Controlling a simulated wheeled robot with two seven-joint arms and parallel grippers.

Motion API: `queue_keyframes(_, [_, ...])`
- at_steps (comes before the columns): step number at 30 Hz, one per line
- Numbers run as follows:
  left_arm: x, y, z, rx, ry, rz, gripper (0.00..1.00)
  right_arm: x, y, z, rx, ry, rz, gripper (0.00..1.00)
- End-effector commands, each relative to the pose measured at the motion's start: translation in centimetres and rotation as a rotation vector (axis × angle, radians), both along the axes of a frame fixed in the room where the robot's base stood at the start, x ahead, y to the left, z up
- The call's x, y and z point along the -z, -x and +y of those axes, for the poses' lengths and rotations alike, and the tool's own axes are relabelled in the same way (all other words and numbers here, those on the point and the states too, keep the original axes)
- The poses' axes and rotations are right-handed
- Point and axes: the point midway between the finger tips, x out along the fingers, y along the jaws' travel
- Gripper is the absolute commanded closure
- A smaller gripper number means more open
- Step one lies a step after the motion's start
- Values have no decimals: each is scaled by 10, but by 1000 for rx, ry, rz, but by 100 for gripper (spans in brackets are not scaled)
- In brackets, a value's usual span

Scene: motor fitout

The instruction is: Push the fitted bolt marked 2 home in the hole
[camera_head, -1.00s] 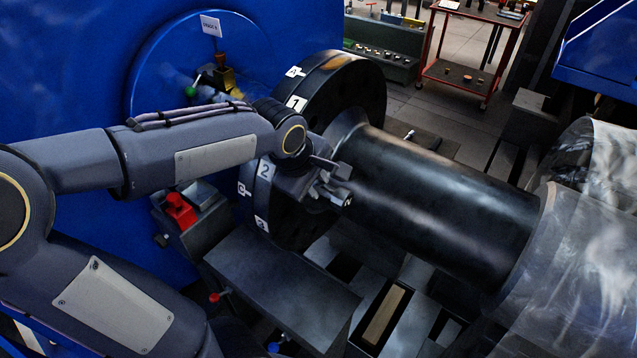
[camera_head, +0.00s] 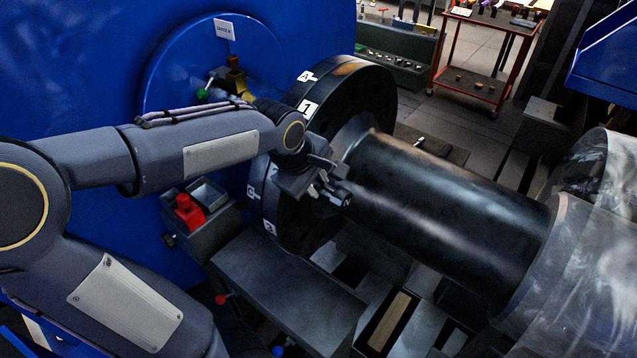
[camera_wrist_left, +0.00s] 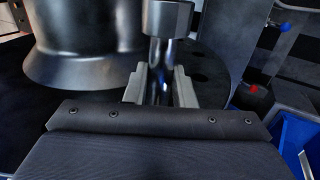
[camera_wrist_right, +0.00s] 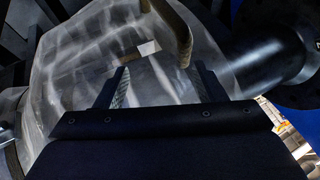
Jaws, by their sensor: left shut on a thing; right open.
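My left gripper (camera_head: 326,188) is beside the black flange (camera_head: 372,95) on the near end of the dark shaft. It is shut on a bolt, which shows in the left wrist view (camera_wrist_left: 167,50) as a shiny shank with a wide head between the two fingers (camera_wrist_left: 160,88). The bolt's far end is hidden, so I cannot tell how deep it sits in a hole.
The dark shaft (camera_head: 450,205) runs right to a translucent cover (camera_head: 585,240), which also lies before my right gripper (camera_wrist_right: 90,75). A red object (camera_head: 188,210) sits in a box at the left. A grey block (camera_head: 285,290) lies below the flange. A red cart (camera_head: 480,85) stands behind.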

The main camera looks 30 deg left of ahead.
Motion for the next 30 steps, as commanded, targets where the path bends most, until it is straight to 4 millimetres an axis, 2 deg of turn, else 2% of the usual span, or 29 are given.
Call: queue_keyframes(30, [-2, -3, 23, -2, 1, -4, 100, 1, 0, 0, 0, 0, 0, 37])
